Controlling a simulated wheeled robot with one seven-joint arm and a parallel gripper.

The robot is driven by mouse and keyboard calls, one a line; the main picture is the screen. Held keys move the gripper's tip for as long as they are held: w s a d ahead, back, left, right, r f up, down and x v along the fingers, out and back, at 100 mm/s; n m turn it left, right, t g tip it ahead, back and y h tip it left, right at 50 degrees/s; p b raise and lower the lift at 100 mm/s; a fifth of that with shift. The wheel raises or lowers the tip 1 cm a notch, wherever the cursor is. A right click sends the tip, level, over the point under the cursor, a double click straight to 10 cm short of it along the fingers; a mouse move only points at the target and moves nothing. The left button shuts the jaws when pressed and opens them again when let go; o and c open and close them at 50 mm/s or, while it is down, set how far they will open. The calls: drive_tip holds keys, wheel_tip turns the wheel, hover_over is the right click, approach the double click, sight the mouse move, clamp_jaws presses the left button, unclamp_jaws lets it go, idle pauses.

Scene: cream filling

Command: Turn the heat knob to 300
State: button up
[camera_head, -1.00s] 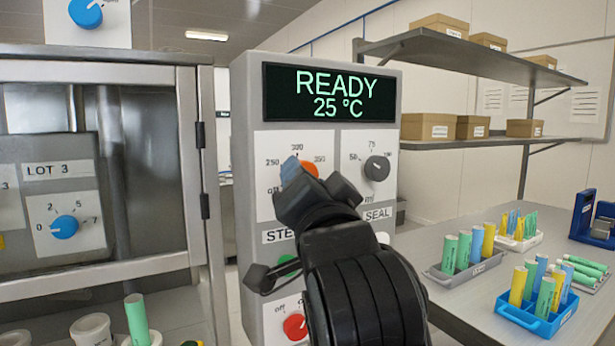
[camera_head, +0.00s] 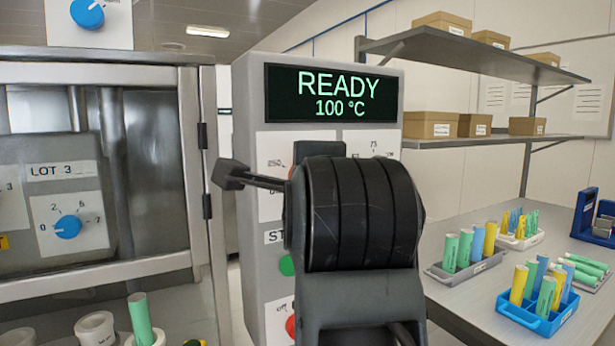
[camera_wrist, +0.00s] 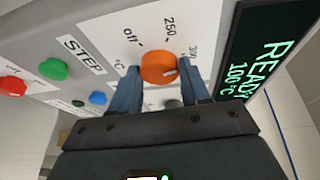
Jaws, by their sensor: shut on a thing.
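The orange heat knob (camera_wrist: 158,67) sits on a white plate marked off, 250 and 300 in the wrist view. My gripper (camera_wrist: 160,70) has one blue-grey finger on each side of it and is shut on it. The knob's pale pointer mark lies toward the side of the 250 and 300 marks; its exact reading is unclear. The panel display (camera_head: 334,93) reads READY 100 °C, and it also shows at the right in the wrist view (camera_wrist: 260,65). In the head view my arm hides the knob and most of its scale.
A green button (camera_wrist: 54,69), a red knob (camera_wrist: 12,86) and a blue button (camera_wrist: 97,98) share the panel. The grey seal knob (camera_wrist: 173,104) is close beside the fingers. A steel cabinet (camera_head: 120,265) stands left; a table (camera_head: 455,300) with tube trays stands right.

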drive_tip(key=shift+d+m+g, duration=0.1)
drive_tip(key=shift+m+g, duration=0.5)
drive_tip(key=shift+m, duration=0.7)
drive_tip(key=o, duration=1)
drive_tip(key=shift+o, duration=0.2)
drive_tip(key=v, duration=0.7)
drive_tip(key=shift+s+d+b, duration=0.15)
drive_tip(key=shift+s+b, duration=0.15)
drive_tip(key=shift+b, duration=0.1)
drive_tip(key=shift+r, duration=0.1)
